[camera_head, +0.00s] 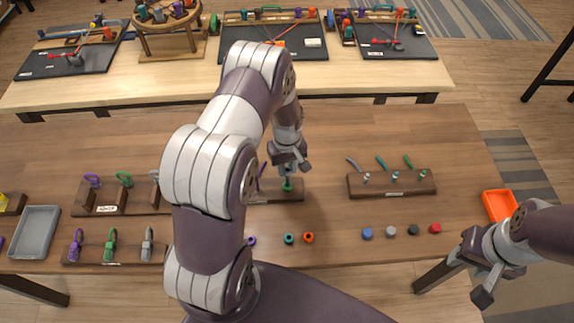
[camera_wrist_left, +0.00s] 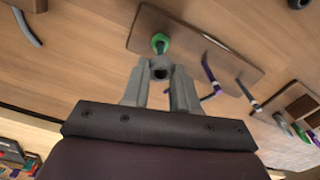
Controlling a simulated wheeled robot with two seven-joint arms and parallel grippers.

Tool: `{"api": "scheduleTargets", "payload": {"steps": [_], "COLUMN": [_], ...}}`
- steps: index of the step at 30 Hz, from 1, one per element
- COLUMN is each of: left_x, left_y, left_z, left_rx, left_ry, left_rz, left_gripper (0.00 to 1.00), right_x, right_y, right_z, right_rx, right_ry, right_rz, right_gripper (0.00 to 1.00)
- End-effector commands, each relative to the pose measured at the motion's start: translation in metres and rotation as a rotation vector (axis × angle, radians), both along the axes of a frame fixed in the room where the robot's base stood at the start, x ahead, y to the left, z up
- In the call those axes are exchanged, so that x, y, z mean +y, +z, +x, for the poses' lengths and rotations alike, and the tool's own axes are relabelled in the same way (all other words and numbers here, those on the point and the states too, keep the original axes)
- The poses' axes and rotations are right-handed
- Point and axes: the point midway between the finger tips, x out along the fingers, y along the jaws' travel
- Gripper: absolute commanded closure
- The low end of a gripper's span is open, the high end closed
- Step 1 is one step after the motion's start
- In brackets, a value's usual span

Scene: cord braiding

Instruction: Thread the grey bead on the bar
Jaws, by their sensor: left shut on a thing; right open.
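My left gripper (camera_head: 288,168) is low over the middle wooden block (camera_head: 290,196). In the left wrist view, its jaws are shut on a small grey ring with a dark hole (camera_wrist_left: 160,73), which looks like the grey bead. A green piece (camera_wrist_left: 161,43) on the block is just beyond the fingertips. It also shows under the gripper in the head view (camera_head: 287,184). A slanted purple bar (camera_wrist_left: 210,75) stands on the same block. I cannot tell whether the grey bead touches a bar. My right gripper (camera_head: 483,282) is open and empty at the lower right.
Purple (camera_head: 251,240), teal (camera_head: 289,239) and orange (camera_head: 308,237) rings lie near the front edge. Several coloured discs lie to their right. Another block (camera_head: 391,190) with three bars stands to the right, and an orange tray (camera_head: 499,206) beyond it. My left arm hides part of the table.

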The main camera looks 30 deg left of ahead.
Motion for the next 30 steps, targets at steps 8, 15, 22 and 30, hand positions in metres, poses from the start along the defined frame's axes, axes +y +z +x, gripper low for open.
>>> {"api": "scheduleTargets", "payload": {"steps": [8, 15, 22, 30], "left_x": [0.000, 0.000, 0.000, 0.000], "left_y": [-0.006, -0.011, -0.016, -0.021], "left_z": [0.000, 0.000, 0.000, 0.000], "left_rx": [0.000, 0.000, 0.000, 0.000], "left_ry": [0.000, 0.000, 0.000, 0.000], "left_rz": [0.000, 0.000, 0.000, 0.000], "left_gripper": [1.00, 1.00, 1.00, 1.00], "right_x": [0.000, 0.000, 0.000, 0.000], "right_y": [-0.005, -0.008, -0.012, -0.016], "right_z": [0.000, 0.000, 0.000, 0.000], "right_rx": [0.000, 0.000, 0.000, 0.000], "right_ry": [0.000, 0.000, 0.000, 0.000], "right_rz": [0.000, 0.000, 0.000, 0.000], "right_gripper": [0.57, 0.57, 0.57, 0.57]}}
